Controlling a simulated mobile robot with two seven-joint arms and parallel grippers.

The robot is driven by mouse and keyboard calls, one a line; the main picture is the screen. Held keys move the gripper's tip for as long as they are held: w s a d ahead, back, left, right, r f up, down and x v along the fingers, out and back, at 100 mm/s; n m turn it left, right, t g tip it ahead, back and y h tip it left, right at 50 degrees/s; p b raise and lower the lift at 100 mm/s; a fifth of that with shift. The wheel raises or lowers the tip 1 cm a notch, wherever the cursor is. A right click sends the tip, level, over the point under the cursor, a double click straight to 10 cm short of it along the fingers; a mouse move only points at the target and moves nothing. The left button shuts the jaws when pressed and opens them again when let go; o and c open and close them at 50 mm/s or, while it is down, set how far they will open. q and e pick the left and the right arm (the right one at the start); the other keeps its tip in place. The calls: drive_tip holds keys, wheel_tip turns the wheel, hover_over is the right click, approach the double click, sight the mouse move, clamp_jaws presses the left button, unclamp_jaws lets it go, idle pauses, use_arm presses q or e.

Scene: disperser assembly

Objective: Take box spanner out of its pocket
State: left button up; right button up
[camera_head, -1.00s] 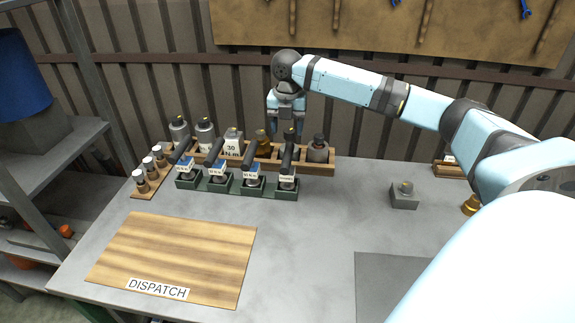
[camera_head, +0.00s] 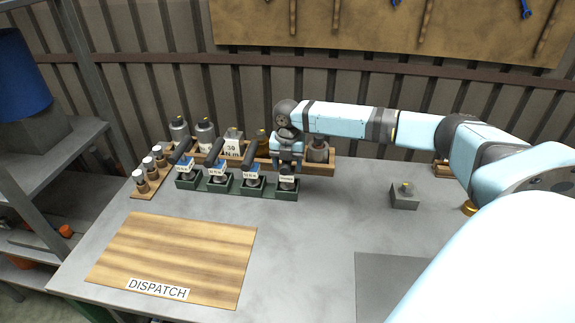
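Several green pockets (camera_head: 250,190) stand in a row on the bench, each holding a labelled tool. Three black tool handles (camera_head: 214,153) lean up from the left pockets. I cannot tell from the small labels which tool is the box spanner. My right gripper (camera_head: 287,168) points down at the rightmost tool (camera_head: 287,182), whose handle is hidden behind it. That tool's label still shows low in the rightmost pocket (camera_head: 287,195). Whether the fingers are open or shut on the handle is too small to tell. My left gripper is out of view.
A wooden rack (camera_head: 322,168) with bottles and a "30 N m" sign (camera_head: 232,147) stands right behind the pockets. Small jars (camera_head: 149,167) are at the left. A wooden DISPATCH board (camera_head: 175,250) lies in front. A grey block (camera_head: 404,198) stands right. The bench middle is clear.

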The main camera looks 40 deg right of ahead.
drive_tip(key=shift+r, duration=0.1)
clamp_jaws()
